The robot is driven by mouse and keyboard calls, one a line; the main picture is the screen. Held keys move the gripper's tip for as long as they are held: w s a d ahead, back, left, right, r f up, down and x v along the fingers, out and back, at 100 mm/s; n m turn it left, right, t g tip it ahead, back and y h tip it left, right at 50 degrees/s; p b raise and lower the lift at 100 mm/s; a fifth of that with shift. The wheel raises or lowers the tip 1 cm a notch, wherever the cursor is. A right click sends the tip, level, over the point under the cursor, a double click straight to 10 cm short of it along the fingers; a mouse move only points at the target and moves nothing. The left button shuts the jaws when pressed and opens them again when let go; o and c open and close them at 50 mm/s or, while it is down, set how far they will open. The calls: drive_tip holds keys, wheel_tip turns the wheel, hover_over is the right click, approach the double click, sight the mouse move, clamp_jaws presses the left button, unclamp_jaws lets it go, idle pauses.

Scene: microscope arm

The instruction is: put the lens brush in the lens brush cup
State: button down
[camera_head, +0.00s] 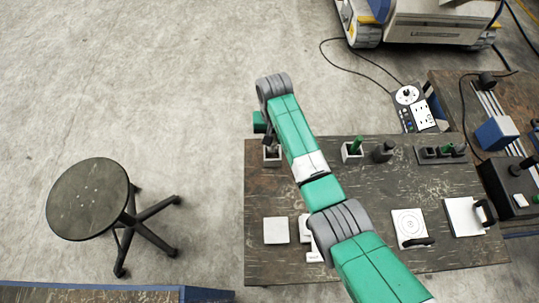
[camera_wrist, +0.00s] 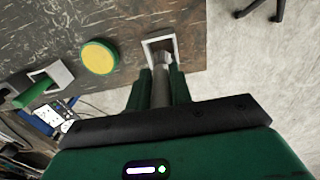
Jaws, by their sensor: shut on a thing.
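My gripper (camera_wrist: 160,88) is shut on a grey, rod-like lens brush (camera_wrist: 160,92) with a paler end. The brush points at a small white square cup (camera_wrist: 148,44), which appears to be the lens brush cup. In the wrist view the pale end overlaps the cup's opening; I cannot tell how deep it is inside. In the head view the same cup (camera_head: 272,162) stands near the table's far left corner, with a dark part of the brush or gripper just above it. My arm hides part of that area.
A second white cup (camera_head: 352,156) holds a green-handled item. A yellow disc with a green rim (camera_wrist: 100,57) lies between the cups. A dark round item (camera_head: 382,153) and a black holder (camera_head: 440,154) stand farther right. A stool (camera_head: 90,197) is left of the table.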

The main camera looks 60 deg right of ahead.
sight(273, 146)
drive_tip(key=shift+f+b, duration=0.55)
drive_tip(key=shift+f, duration=2.95)
drive_tip(key=shift+f, duration=0.1)
drive_tip(key=c, duration=1.3)
unclamp_jaws()
drive_tip(key=shift+o, duration=0.2)
wheel_tip(273, 146, up, 12)
drive_tip(key=shift+r+p, duration=0.15)
drive_tip(key=shift+p, duration=0.8)
